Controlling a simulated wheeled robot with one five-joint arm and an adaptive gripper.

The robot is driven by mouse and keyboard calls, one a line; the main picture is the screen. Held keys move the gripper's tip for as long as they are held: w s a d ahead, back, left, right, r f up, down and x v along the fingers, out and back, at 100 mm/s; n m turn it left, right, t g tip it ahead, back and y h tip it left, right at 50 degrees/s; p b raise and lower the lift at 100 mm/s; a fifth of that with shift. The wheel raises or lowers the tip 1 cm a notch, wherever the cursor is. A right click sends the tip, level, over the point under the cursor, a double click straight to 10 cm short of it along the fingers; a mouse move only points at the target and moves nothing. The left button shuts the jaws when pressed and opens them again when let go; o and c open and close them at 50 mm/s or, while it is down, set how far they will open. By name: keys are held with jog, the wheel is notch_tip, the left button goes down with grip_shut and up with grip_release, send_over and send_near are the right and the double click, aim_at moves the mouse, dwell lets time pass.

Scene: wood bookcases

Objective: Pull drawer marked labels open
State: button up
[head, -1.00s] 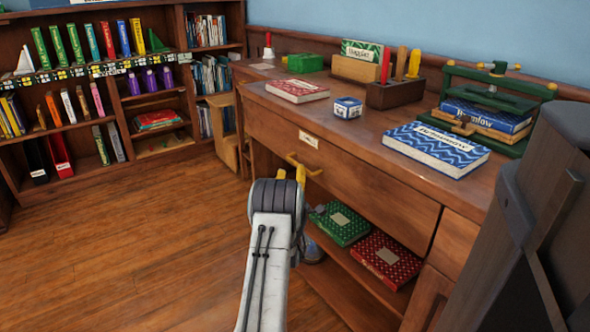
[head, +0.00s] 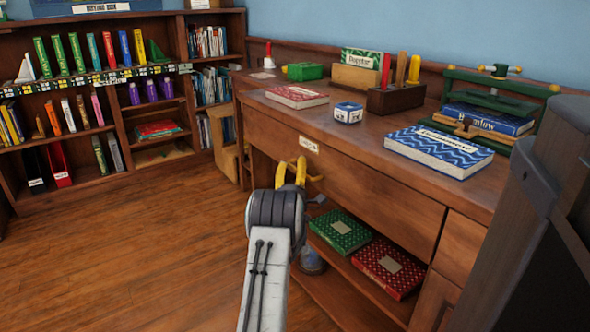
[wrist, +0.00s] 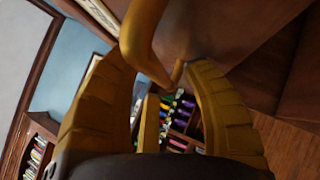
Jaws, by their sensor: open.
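The wide wooden drawer (head: 375,190) in the desk front appears shut. It carries a small pale label plate (head: 308,145), whose writing is too small to read. A brass bar handle (head: 318,178) sits below the plate, its left part hidden behind my fingers. My gripper (head: 290,168) is open at the handle, its yellow fingers pointing toward the drawer front. In the wrist view, the handle (wrist: 143,38) runs from the top edge down into the gap between the fingertips of my gripper (wrist: 165,75). I cannot tell whether they touch it.
On the desktop (head: 350,140) lie a red book (head: 297,96), a blue patterned book (head: 438,150) and a small blue-white box (head: 348,112). Bookcases stand at the left. The floor (head: 140,240) is clear.

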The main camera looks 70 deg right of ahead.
jog(key=shift+c, duration=0.3)
grip_shut()
dwell(0.3)
